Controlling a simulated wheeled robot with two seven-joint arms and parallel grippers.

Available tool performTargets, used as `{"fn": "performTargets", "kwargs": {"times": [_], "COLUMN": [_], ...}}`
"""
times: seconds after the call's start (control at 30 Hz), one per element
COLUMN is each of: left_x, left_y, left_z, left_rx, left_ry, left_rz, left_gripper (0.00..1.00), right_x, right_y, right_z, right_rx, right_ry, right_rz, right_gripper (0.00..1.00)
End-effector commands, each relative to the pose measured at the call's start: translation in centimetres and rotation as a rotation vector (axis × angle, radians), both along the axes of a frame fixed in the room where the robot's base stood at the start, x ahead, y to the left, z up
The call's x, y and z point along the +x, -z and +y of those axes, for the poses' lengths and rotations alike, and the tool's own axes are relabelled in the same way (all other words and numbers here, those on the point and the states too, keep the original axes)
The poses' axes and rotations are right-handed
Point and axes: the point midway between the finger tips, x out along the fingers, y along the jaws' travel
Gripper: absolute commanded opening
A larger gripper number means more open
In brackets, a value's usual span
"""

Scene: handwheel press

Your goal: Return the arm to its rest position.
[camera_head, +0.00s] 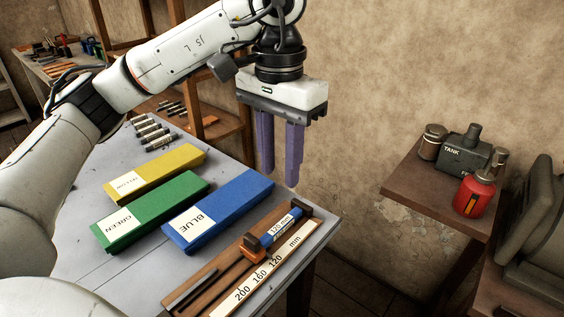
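My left arm (180,65) comes in from the left and reaches over the table. My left gripper (278,180) points down with two purple fingers. A gap shows between the fingers, and nothing is visible between them. The gripper hangs near the far right edge of the grey table (80,265), beyond the blue box (222,210). My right gripper is not in view.
A yellow box (160,172), a green box (155,210) and the blue box lie on the table. A wooden measuring fixture (210,280) with a ruler (270,265) holds a blue piece (281,227). Several small cylinders (150,132) lie behind. A red canister (474,194) stands on a side shelf.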

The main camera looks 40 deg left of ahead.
Motion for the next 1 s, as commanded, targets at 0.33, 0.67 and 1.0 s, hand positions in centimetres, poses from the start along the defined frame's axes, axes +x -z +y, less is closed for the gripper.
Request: {"fn": "performTargets", "kwargs": {"times": [0.33, 0.67, 1.0], "left_x": [-0.1, -0.1, 0.1], "left_y": [3.6, 9.8, 11.2], "left_z": [0.0, 0.1, 0.0], "left_rx": [-0.001, 0.001, -0.001], "left_ry": [0.002, -0.001, 0.0], "left_rz": [0.005, 0.005, -0.004], "left_gripper": [0.32, 0.32, 0.32], "right_x": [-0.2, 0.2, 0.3], "right_y": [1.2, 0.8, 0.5], "right_z": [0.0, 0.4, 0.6], "right_rx": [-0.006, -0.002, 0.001], "right_ry": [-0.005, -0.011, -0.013], "right_rz": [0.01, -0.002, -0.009], "right_gripper": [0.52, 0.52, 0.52]}}
